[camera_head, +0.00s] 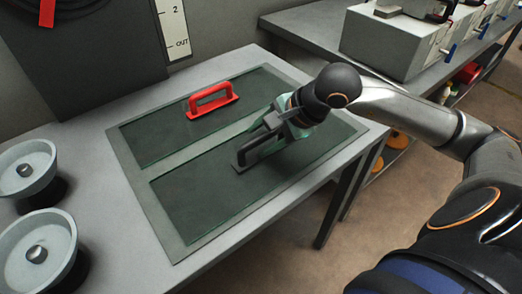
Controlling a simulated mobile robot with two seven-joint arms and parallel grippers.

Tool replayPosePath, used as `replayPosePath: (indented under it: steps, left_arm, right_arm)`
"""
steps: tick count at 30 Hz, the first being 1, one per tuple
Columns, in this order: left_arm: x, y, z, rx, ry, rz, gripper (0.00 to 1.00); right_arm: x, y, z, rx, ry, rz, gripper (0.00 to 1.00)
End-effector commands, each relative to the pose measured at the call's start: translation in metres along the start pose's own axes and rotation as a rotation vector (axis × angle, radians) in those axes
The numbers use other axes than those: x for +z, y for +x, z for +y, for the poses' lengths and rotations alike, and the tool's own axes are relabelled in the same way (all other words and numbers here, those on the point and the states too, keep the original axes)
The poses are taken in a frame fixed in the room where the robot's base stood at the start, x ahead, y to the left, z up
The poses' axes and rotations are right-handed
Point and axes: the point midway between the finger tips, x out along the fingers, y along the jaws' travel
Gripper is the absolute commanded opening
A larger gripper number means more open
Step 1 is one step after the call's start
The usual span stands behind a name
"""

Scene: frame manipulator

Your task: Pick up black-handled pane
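The black-handled pane (205,208) is a dark green sheet lying flat in the near side of a grey frame (143,187). Its black handle (243,158) stands up from the pane, and its right part is hidden by my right gripper. My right gripper (277,128) is at the handle's right end, at handle height. The picture does not show clearly whether its fingers are open or shut on the handle. A second dark green pane (155,137) with a red handle (212,101) lies in the far side of the frame. My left gripper is out of view.
The frame lies on a grey table (102,200). Two round grey bowl-like fixtures (38,245) stand at the left. A dark panel and a wall label (176,25) are behind. A bench with grey boxes (395,45) stands at the back right.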

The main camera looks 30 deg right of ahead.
Motion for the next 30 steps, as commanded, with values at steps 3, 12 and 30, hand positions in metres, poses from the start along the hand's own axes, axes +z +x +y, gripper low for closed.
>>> replayPosePath:
  steps: [3, 12, 30]
  left_arm:
    - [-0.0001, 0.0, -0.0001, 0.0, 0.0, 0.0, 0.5]
    - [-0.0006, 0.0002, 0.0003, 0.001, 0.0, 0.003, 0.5]
    - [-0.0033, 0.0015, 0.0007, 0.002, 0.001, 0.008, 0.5]
  right_arm:
    - [0.0, -0.0002, -0.0002, 0.0, 0.0, 0.0, 0.44]
    - [0.0, -0.0003, -0.0003, 0.0, 0.0, 0.0, 0.1]
    - [-0.0001, -0.0003, -0.0003, 0.0, 0.001, 0.0, 0.0]
